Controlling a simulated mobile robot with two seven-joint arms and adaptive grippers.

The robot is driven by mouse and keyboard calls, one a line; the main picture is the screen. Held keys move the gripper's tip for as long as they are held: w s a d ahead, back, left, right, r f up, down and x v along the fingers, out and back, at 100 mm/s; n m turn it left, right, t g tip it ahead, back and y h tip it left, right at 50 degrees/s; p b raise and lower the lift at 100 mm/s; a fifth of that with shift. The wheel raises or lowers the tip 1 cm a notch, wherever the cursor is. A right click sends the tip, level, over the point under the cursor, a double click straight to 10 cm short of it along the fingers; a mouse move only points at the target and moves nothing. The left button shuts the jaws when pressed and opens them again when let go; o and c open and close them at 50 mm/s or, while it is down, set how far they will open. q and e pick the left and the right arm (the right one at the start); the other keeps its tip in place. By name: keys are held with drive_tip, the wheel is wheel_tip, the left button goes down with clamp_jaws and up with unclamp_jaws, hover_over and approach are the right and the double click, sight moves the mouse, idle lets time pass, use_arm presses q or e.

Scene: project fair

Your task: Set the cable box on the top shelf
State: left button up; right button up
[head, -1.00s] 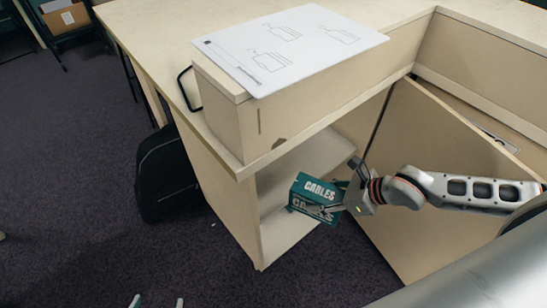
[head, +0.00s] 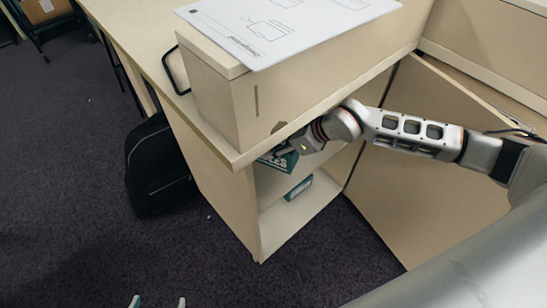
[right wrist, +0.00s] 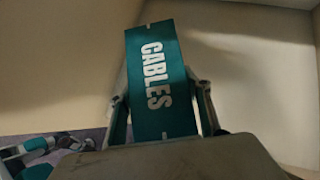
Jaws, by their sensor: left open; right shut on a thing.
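The cable box (head: 277,163) is teal with white lettering. In the head view only part of it shows, under the edge of the desktop in the upper part of the open cabinet (head: 216,185). In the right wrist view the cable box (right wrist: 160,75) lies between both fingers, its "CABLES" face showing. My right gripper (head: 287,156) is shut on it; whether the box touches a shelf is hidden. My left gripper (head: 158,302) is open and empty at the bottom edge of the head view, its two fingertips over the carpet.
A small teal item (head: 298,188) lies on the shelf below the held box. The cabinet door (head: 425,180) stands open at right. The overhanging desktop edge (head: 238,157) is close to my right wrist. A black bag (head: 158,165) leans by the cabinet's left side.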

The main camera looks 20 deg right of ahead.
drive_tip(key=shift+s+f, duration=0.15)
drive_tip(key=shift+f, duration=0.75)
drive_tip(key=shift+d+f, duration=0.1)
drive_tip(key=shift+f, duration=0.2)
wheel_tip(320, 180, down, 4)
drive_tip(key=shift+b, duration=0.95)
drive_tip(key=shift+w+f, duration=0.25)
drive_tip(key=shift+r, duration=0.1)
drive_tip(key=o, duration=1.4)
drive_tip(key=shift+f, duration=0.2)
use_arm(q)
drive_tip(key=shift+w+d+r+h, duration=0.15)
drive_tip(key=shift+w+d+r, duration=0.05)
drive_tip(key=shift+d, duration=0.25)
drive_tip(key=shift+w+d+r+h, duration=0.15)
drive_tip(key=shift+d, duration=0.3)
